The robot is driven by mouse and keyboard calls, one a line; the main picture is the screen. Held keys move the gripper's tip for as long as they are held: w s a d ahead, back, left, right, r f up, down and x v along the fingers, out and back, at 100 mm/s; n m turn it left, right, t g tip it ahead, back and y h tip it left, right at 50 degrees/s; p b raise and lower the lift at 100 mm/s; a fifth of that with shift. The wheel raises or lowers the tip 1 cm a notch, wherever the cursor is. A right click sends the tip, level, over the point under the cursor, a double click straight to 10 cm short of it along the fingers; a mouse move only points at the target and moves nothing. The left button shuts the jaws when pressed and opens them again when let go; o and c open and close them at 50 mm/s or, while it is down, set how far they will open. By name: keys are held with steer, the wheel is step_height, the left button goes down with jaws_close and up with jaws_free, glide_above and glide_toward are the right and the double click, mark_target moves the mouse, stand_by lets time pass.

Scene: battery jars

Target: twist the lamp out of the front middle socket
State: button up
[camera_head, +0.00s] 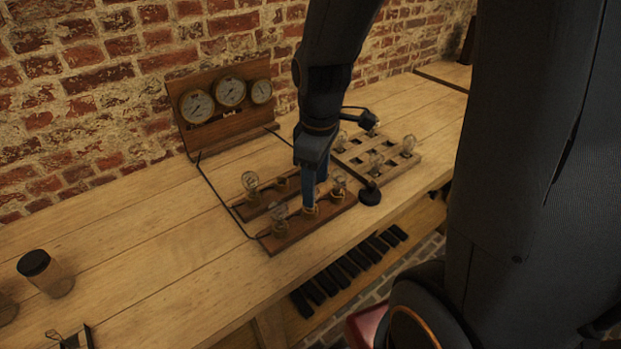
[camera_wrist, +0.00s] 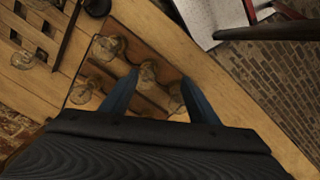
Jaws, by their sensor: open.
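The front wooden socket board (camera_head: 272,244) has glass lamps at its left (camera_head: 279,217) and right (camera_head: 338,183). In the head view my gripper (camera_head: 311,202) points down at the front middle socket (camera_head: 310,212), and its blue fingers hide the lamp there. The wrist view shows that front middle lamp (camera_wrist: 148,72) between the two open fingertips, closer to the left one. My gripper (camera_wrist: 160,77) appears open around it; I cannot tell whether a finger touches the glass.
Another lamp (camera_head: 251,181) stands in the back row, left. A slotted wooden rack (camera_head: 400,172) with lamps lies right. A black round-based stand (camera_head: 369,193) is close beside the board. A gauge panel (camera_head: 228,126) stands behind, a dark-lidded jar (camera_head: 47,273) far left. The bench between is clear.

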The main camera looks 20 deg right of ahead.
steer(key=w+n, duration=0.1)
steer(key=n, duration=0.1)
steer(key=f+n, duration=0.1)
steer(key=w+n, duration=0.1)
steer(key=n, duration=0.1)
steer(key=shift+w+f+n+g, duration=0.2)
steer(key=shift+w+n+g, duration=0.1)
steer(key=shift+w, duration=0.05)
steer(key=n, duration=0.1)
steer(key=w+f+n, duration=0.1)
steer(key=n, duration=0.1)
steer(key=shift+w+b, duration=0.1)
steer(key=shift+b, duration=0.2)
steer(key=shift+f+p, duration=0.6)
steer(key=shift+f, duration=3.2)
steer(key=c, duration=1.2)
steer(key=n+p, duration=0.2)
steer(key=n, duration=0.4)
steer(key=shift+r, duration=0.1)
steer(key=shift+n, duration=0.4)
